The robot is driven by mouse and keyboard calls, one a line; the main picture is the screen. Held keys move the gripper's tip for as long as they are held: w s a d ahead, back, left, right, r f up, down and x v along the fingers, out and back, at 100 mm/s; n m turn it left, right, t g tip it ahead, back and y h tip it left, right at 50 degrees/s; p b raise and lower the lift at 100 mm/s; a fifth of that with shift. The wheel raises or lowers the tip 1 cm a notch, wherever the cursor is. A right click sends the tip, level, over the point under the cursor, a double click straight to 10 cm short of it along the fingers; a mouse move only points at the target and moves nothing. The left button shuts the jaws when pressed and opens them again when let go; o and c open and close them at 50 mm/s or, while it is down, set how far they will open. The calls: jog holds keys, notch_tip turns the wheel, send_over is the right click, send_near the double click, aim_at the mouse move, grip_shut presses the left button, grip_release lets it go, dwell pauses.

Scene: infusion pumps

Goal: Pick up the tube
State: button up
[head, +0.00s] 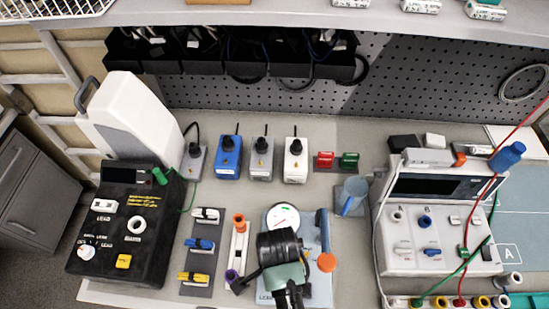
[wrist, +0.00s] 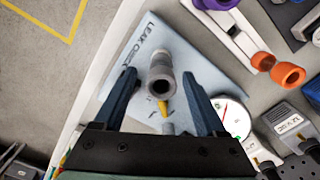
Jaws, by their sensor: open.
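A grey hollow tube-like piece (wrist: 161,80) with a yellow tip stands on the pale blue board (wrist: 206,74) marked "LEAK CHECK". In the wrist view it appears between the fingers of my gripper (wrist: 163,98), which is open; I cannot tell how far below them it is. In the head view my gripper (head: 287,297) is over the front of the board, and my wrist hides much of it. I cannot tell which piece the task calls the tube.
A black lead box (head: 122,225) stands left, a white pump unit (head: 437,220) right.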

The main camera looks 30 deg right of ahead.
jog(key=shift+f, duration=1.4)
grip_shut()
